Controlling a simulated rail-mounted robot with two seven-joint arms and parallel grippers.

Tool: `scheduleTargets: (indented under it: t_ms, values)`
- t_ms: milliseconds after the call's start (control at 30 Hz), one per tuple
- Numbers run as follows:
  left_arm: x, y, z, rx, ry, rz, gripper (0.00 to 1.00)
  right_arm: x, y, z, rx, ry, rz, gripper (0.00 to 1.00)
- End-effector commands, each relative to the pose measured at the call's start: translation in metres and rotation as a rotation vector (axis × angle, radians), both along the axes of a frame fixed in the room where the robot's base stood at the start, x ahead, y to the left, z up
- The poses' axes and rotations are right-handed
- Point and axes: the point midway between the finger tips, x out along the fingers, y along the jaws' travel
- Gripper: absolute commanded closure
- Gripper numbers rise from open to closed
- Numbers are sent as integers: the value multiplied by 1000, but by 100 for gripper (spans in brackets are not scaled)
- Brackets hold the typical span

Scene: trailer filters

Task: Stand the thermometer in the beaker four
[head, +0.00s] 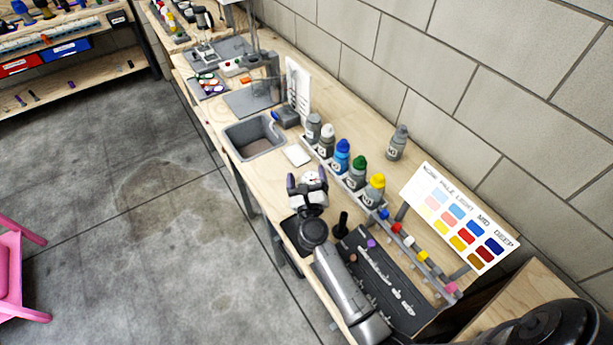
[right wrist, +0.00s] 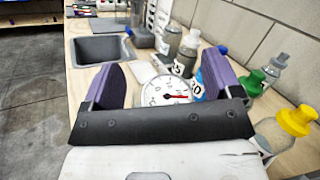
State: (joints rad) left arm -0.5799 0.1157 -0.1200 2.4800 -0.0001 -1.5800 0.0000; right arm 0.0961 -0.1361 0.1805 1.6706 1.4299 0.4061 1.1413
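The thermometer shows as a round white dial with a red needle in the right wrist view (right wrist: 167,91). It also shows in the head view (head: 309,177). My right gripper (head: 307,180) has its purple-padded fingers spread on both sides of the dial. In the right wrist view, gaps show between the dial and the finger pads (right wrist: 165,80). The thermometer's stem is hidden. A clear glass vessel (head: 272,68) stands farther back on the bench; I cannot tell whether it is beaker four. My left gripper is not in view.
A grey sink (head: 235,148) and a white tile (head: 297,156) lie beyond my right gripper. A row of capped bottles, including a blue one (head: 342,160) and a yellow-capped one (head: 375,190), stands along its right. A colour chart (head: 460,217) leans farther right.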

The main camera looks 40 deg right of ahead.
Motion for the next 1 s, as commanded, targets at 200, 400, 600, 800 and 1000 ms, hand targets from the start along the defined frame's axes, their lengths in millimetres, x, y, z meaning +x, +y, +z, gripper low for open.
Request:
scheduleTargets:
  t_ms: [200,400,600,800,1000]
  values:
    - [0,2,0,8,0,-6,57,0,0,0,0,0,0,9]
    - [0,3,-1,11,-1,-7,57,-7,5,-3,1,1,1,9]
    - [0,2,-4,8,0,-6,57,-31,21,-8,2,3,0,9]
    - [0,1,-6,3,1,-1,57,-51,35,-11,1,1,1,9]
    - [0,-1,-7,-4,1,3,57,-60,42,-12,1,1,0,9]
